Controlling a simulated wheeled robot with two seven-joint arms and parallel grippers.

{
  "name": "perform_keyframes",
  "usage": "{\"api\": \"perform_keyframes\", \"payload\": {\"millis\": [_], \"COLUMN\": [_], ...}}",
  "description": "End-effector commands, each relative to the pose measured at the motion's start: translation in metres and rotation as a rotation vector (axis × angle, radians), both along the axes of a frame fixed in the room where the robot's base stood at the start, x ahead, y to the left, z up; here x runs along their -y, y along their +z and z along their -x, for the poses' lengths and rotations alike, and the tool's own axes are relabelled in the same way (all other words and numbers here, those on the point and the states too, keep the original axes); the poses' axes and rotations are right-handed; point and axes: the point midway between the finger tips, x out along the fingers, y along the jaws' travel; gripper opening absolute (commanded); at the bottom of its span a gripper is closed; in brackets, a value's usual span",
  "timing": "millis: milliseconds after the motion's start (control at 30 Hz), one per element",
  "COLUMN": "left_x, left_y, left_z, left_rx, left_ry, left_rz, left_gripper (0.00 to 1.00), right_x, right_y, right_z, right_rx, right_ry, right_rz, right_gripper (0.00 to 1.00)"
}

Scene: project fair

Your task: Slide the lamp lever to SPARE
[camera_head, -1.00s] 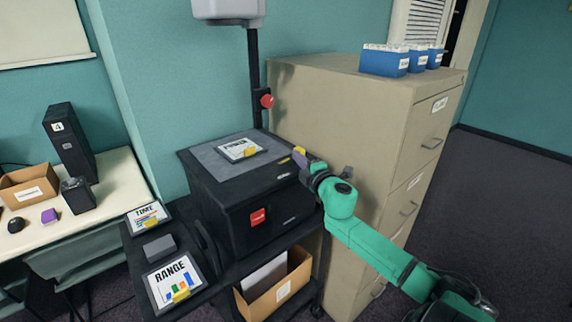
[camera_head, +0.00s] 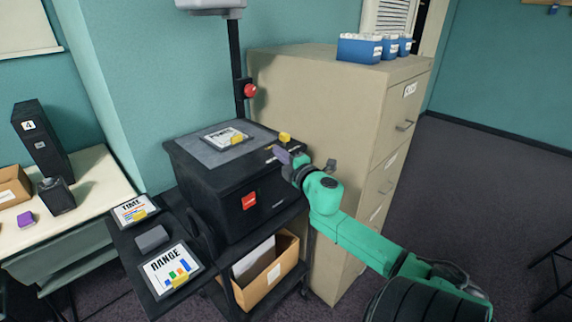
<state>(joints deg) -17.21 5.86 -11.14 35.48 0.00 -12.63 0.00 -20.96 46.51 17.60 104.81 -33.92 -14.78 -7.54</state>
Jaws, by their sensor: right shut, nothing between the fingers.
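The black overhead projector (camera_head: 225,205) stands on a dark cart, with a red label on its front. A small yellow knob (camera_head: 285,137) at the right rear of its top looks like the lamp lever. The SPARE marking is too small to read. My right gripper (camera_head: 284,156) is shut and empty at the projector's right top edge, just in front of the yellow knob. I cannot tell whether they touch. My left gripper is out of view.
A beige filing cabinet (camera_head: 300,75) stands close behind and right, with blue boxes (camera_head: 360,48) on top. A pole with a red knob (camera_head: 249,90) rises behind the projector. A RANGE card (camera_head: 160,262) lies on the cart's left shelf. A cardboard box (camera_head: 258,288) sits below.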

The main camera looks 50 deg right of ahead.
Motion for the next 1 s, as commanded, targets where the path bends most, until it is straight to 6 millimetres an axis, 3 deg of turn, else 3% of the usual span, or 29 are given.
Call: {"api": "perform_keyframes", "payload": {"millis": [133,300,533,900,1000], "left_x": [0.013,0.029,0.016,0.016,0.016], "left_y": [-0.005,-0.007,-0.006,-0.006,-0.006], "left_z": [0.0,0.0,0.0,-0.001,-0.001], "left_rx": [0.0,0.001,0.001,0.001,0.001], "left_ry": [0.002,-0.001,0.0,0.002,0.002], "left_rz": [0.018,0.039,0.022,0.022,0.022], "left_gripper": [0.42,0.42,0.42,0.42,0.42], "right_x": [-0.008,-0.014,-0.015,-0.015,-0.007], "right_y": [-0.002,-0.001,0.001,0.0,-0.014], "right_z": [0.032,0.052,0.054,0.054,0.055], "right_rx": [-0.003,-0.001,0.001,0.0,-0.019], "right_ry": [0.0,0.0,0.0,0.0,-0.018], "right_rz": [-0.003,-0.001,0.0,0.0,-0.029], "right_gripper": [0.0,0.0,0.0,0.0,0.0]}}
